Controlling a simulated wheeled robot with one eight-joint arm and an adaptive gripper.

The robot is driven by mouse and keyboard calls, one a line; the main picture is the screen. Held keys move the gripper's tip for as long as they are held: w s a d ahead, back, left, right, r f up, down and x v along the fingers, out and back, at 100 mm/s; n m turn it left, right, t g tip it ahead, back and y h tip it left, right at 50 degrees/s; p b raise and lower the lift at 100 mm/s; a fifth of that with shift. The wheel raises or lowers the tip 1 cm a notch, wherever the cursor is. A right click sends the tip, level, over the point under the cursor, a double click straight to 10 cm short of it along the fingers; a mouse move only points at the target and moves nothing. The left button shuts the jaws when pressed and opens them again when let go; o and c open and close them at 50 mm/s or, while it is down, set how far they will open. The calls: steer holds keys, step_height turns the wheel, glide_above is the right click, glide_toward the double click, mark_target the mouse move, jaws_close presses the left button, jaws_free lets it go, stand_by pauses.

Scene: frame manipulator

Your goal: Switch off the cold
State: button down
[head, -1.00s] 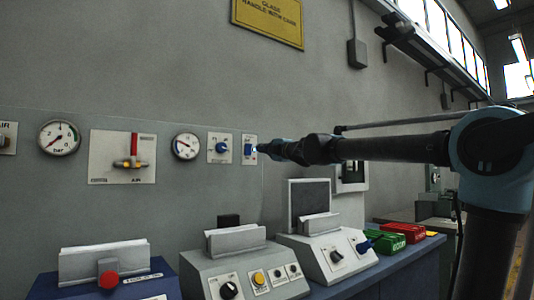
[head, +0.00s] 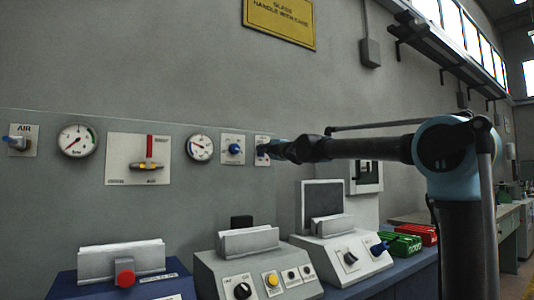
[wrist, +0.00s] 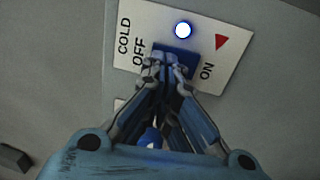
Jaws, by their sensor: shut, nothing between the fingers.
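The COLD switch plate (wrist: 212,28) is white, with OFF on the left, ON on the right and a red triangle near ON. Its round lamp (wrist: 183,30) glows blue-white. The blue rocker (wrist: 186,58) sits below the lamp, its lower part hidden by my fingers. My gripper (wrist: 167,72) is shut and empty, with its fingertips at the rocker's lower left, on the OFF side; I cannot tell whether they touch. In the head view the plate (head: 262,139) is on the wall and my gripper (head: 264,151) covers much of it.
A blue knob (head: 234,148) on a plate, a gauge (head: 200,148), a red-handled valve (head: 149,150) and an AIR valve (head: 17,142) are on the wall to the left. Consoles (head: 252,262) stand on the bench below.

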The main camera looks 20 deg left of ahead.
stand_by(0.3)
steer(key=shift+w+a+r, duration=0.2)
steer(key=shift+a, duration=0.05)
steer(key=shift+s+d, duration=0.1)
steer(key=s+d+r, duration=0.1)
steer(key=s+d, duration=0.7)
steer(key=d, duration=0.2)
steer(key=shift+s+d+r, duration=0.25)
steer(key=shift+s+r, duration=0.1)
steer(key=shift+r, duration=0.05)
stand_by(0.4)
